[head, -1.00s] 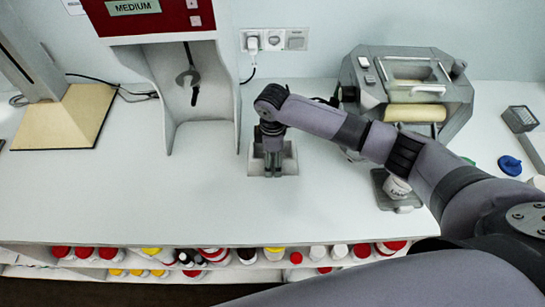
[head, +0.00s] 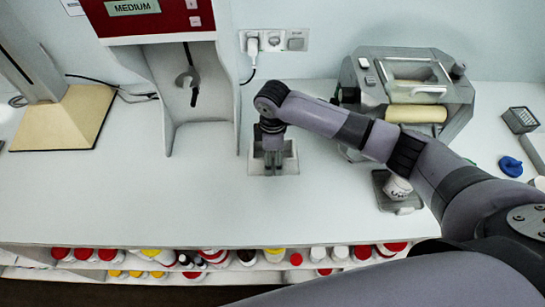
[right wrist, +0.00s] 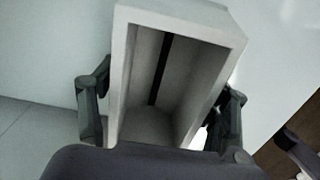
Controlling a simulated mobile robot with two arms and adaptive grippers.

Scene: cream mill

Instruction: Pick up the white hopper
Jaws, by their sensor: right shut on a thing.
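The white hopper (head: 289,160) is a pale open-topped box on the counter, below the wall sockets in the head view. My right gripper (head: 273,168) points down over it and hides its middle. In the right wrist view the hopper (right wrist: 120,75) fills the middle, with its hollow inside and a dark slot facing the camera. The right gripper's fingers (right wrist: 162,112) are on its two opposite sides, shut on it. Whether the hopper touches the counter is hard to tell. My left gripper is not in view.
A red-topped machine (head: 165,20) labelled MEDIUM stands left of the hopper. A grey roller mill (head: 408,80) stands to the right, with a small white jar (head: 397,188) in front of it. The counter (head: 130,200) is clear at front left. Bottles fill the shelf below.

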